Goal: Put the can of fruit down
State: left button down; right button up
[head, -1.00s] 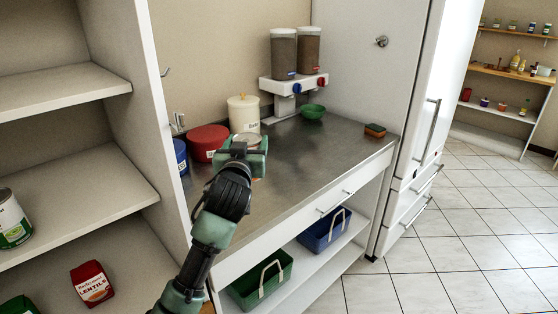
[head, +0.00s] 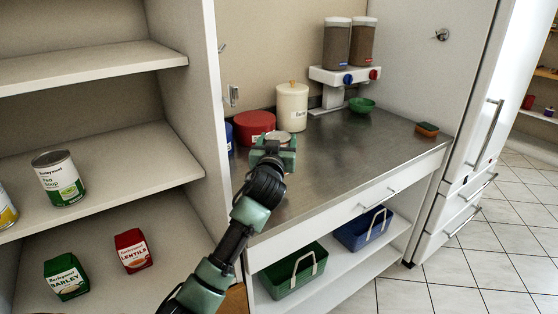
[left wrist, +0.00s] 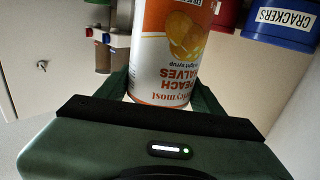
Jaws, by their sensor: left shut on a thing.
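My left gripper (head: 274,152) is shut on the can of fruit (left wrist: 172,50), an orange and white can with a peach label. In the left wrist view the can is between the two green fingers and its label reads upside down. In the head view only the can's top part (head: 279,137) shows behind the gripper. The can is over the metal counter (head: 335,165), in front of a red tub (head: 254,125). Its base is hidden, so I cannot tell whether it touches the counter. My right gripper is not in view.
A cream canister (head: 292,108) and a partly hidden blue crackers tin (left wrist: 284,22) stand near the can. A cereal dispenser (head: 345,75), green bowl (head: 362,105) and sponge (head: 427,129) are farther right. The counter's middle and front are clear. Left shelves hold a soup can (head: 58,178) and packets.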

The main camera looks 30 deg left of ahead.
pick_arm(q)
jog(key=shift+f, duration=3)
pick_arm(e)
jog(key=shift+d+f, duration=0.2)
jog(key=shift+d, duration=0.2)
pick_arm(q)
jog(key=shift+c, duration=1.2)
grip_release()
jog(key=shift+f, duration=0.15)
jog(key=shift+s+d, duration=0.1)
jog(key=shift+s, duration=0.05)
jog(key=b+v, duration=0.1)
jog(key=v, duration=1.1)
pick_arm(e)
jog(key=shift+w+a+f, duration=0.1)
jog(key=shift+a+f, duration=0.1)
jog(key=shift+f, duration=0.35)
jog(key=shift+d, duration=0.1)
